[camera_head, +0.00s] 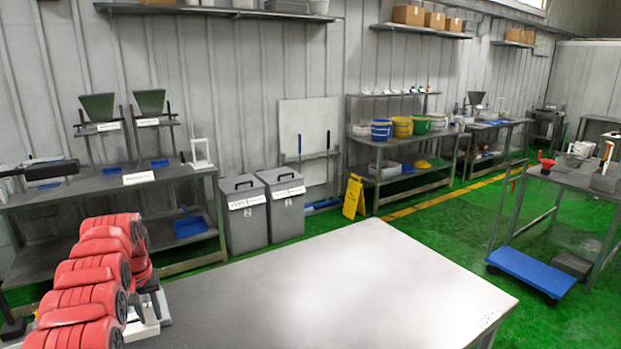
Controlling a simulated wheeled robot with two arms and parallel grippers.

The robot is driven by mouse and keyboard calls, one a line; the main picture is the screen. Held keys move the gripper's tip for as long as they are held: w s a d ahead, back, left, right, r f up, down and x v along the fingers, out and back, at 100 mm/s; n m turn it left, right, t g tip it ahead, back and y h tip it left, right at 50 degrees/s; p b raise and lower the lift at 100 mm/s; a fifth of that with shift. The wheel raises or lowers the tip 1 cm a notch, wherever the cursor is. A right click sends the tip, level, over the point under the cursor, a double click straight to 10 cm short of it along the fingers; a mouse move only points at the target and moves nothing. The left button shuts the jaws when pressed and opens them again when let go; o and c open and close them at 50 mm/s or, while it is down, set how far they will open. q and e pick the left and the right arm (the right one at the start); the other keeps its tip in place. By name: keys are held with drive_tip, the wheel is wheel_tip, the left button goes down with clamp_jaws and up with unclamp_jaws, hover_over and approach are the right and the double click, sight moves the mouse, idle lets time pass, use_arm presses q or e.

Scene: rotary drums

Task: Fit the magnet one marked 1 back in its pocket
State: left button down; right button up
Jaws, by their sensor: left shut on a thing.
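My left gripper (22,173) shows small at the left edge, in front of the back left bench. It is shut on a dark, block-like piece (54,170), which I take for magnet one; no mark 1 can be read on it. The piece lies roughly level, pointing right. Rows of red ribbed drums (92,272) with dark round ends stand at the left end of the near table, below and right of the gripper. The pocket cannot be made out. My right gripper is not in view.
The near grey table (340,285) is bare right of the drums. Two grey bins (245,215) and a yellow floor sign (354,197) stand behind it. Shelves with buckets (402,127) line the wall. A blue trolley platform (530,272) is at the right.

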use_arm(q)
drive_tip(key=shift+w+d, duration=0.15)
drive_tip(key=shift+w, duration=0.1)
drive_tip(key=shift+d, duration=0.15)
drive_tip(key=shift+w+d+r+m, duration=0.2)
drive_tip(key=shift+d+m, duration=0.1)
drive_tip(key=shift+d, duration=0.45)
drive_tip(key=shift+d, duration=0.15)
drive_tip(key=s+d+m, duration=0.1)
drive_tip(key=d+m, duration=0.1)
drive_tip(key=d, duration=0.8)
drive_tip(key=s+d+r+m, duration=0.1)
drive_tip(key=s+d+m, duration=0.1)
drive_tip(key=d, duration=0.8)
drive_tip(key=shift+s+r+h, duration=0.25)
drive_tip(key=shift+r+h, duration=0.05)
